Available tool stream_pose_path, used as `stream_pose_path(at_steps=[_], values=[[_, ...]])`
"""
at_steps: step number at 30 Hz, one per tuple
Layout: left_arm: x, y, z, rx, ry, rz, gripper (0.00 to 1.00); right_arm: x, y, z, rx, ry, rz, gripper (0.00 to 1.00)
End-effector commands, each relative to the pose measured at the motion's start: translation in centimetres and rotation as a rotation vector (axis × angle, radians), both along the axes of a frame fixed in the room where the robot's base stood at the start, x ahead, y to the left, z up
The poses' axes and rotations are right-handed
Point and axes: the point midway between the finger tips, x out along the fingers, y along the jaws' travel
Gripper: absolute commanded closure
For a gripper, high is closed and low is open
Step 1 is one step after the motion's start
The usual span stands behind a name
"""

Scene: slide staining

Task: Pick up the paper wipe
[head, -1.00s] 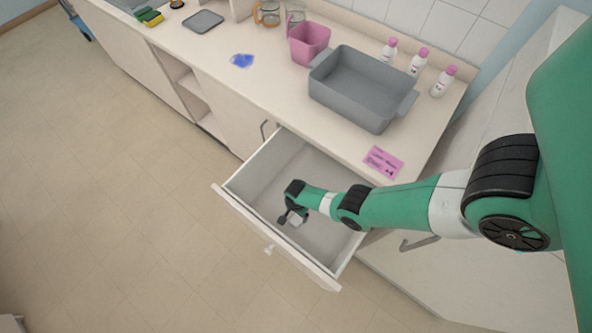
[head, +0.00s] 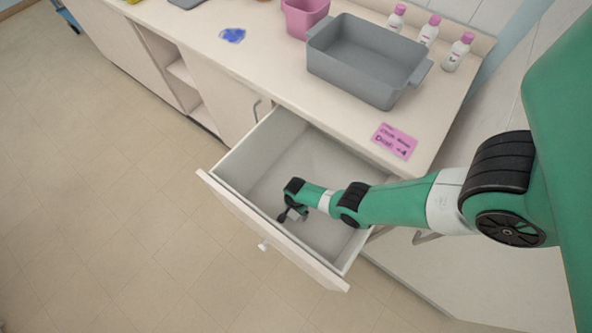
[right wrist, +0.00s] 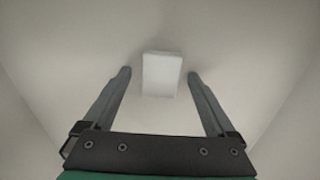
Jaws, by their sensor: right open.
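The paper wipe (right wrist: 162,74) is a small white rectangle lying on the drawer floor. In the right wrist view it sits just ahead of and between the two fingertips, with space on both sides. In the head view a pale bit of the wipe (head: 302,218) shows beside the fingers; the rest is hidden by my gripper. My right gripper (head: 292,216) reaches down into the open drawer (head: 240,162). In the right wrist view its fingers (right wrist: 160,76) are spread and hold nothing. My left gripper is not in view.
The drawer's front panel (head: 270,235) and side walls surround my right gripper. On the counter above stand a grey tub (head: 365,75), a pink bin (head: 303,15) and several white bottles with pink caps. A pink label (head: 395,141) lies near the edge; a blue patch (head: 232,36) is further left.

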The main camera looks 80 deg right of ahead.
Motion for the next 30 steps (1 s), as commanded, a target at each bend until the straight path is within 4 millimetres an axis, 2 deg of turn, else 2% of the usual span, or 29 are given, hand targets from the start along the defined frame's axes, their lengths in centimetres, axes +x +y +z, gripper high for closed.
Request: stream_pose_path(at_steps=[4,18,19,26,30], values=[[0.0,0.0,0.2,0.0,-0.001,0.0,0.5,0.0,0.0,0.2,0.0,0.0,0.0,0.09],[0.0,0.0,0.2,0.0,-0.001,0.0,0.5,0.0,0.0,0.2,0.0,0.0,0.0,0.93],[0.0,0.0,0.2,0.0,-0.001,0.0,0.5,0.0,0.0,0.2,0.0,0.0,0.0,0.96],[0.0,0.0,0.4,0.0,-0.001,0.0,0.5,0.0,0.0,0.4,0.0,0.0,0.0,0.97],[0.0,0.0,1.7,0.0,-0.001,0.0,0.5,0.0,0.0,1.6,0.0,0.0,0.0,0.97]])
